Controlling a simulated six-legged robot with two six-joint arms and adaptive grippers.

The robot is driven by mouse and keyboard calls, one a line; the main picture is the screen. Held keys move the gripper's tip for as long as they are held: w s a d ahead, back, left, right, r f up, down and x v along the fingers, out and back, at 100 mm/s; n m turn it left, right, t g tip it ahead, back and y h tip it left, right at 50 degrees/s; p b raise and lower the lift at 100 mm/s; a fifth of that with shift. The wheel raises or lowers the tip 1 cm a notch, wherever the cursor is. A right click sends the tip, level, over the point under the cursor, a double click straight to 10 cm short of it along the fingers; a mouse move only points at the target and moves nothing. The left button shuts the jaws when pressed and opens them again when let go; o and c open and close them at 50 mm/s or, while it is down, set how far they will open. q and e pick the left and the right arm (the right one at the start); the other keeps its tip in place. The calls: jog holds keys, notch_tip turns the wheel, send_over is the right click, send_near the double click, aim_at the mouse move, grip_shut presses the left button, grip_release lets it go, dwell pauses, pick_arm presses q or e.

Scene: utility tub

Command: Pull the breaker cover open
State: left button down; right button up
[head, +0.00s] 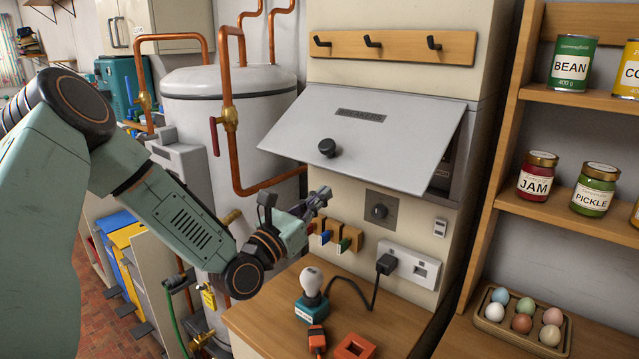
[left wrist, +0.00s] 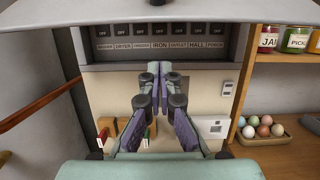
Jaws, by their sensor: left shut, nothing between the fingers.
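The breaker cover (head: 380,135) is a light grey panel with a round black knob (head: 327,147). It is hinged along its top edge and stands tilted out, partly open, in the head view. Its underside edge crosses the top of the left wrist view (left wrist: 160,13). My left gripper (head: 319,197) is below the cover and apart from the knob. In the left wrist view its fingers (left wrist: 165,72) are together and empty, pointing at the wall under the switches.
A rotary switch (head: 380,211) and an outlet plate (head: 409,264) with a plug are below the cover. Key hooks (head: 335,237) are near my gripper. A lamp (head: 312,285) stands on the wooden counter. Copper pipes and a tank (head: 230,110) are left; shelves (head: 590,100) with jars are right.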

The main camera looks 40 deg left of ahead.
pick_arm(q)
jog(key=r+p, duration=0.3)
jog(key=r, duration=0.1)
jog(key=shift+w+d, duration=0.15)
jog(key=shift+w, duration=0.15)
pick_arm(e)
jog(key=r, duration=0.3)
jog(key=shift+w+d+r, duration=0.1)
jog(key=shift+w+d, duration=0.05)
jog(key=shift+w, duration=0.1)
pick_arm(q)
jog(key=shift+s, duration=0.25)
pick_arm(e)
jog(key=shift+s, duration=0.2)
